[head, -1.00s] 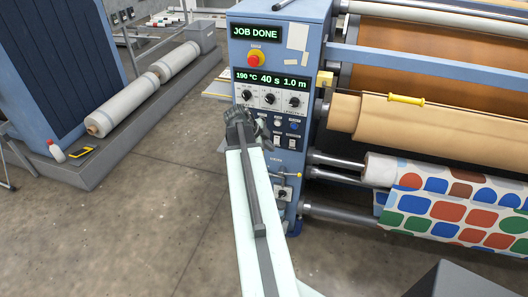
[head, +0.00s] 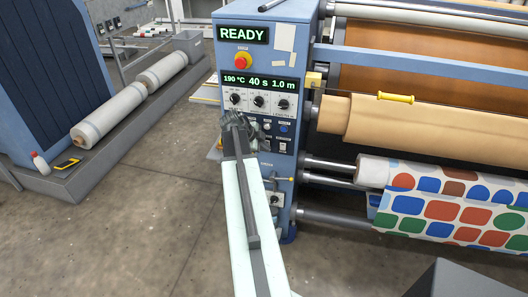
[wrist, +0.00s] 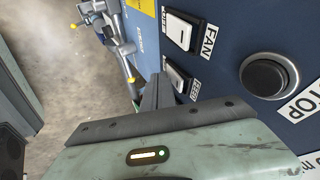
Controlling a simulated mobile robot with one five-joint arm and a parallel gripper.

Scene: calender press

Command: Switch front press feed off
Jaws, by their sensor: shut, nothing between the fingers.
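The blue press control panel (head: 243,57) stands at the left end of the press, and its top display (head: 242,35) reads READY. In the wrist view the white feed rocker switch (wrist: 179,79) sits beside its label, turned on its side, and its lower part is close to my finger. My gripper (wrist: 158,92) is shut and empty, its dark fingertip right at the feed switch; I cannot tell whether they touch. In the head view my gripper (head: 237,127) covers the panel's lower left, hiding the feed switch there.
The white fan switch (wrist: 182,30) is beside the feed switch, and the dark round stop button (wrist: 268,76) is to the right. A red emergency button (head: 242,61) and knobs are higher on the panel. Patterned fabric (head: 440,205) hangs right; open floor lies left.

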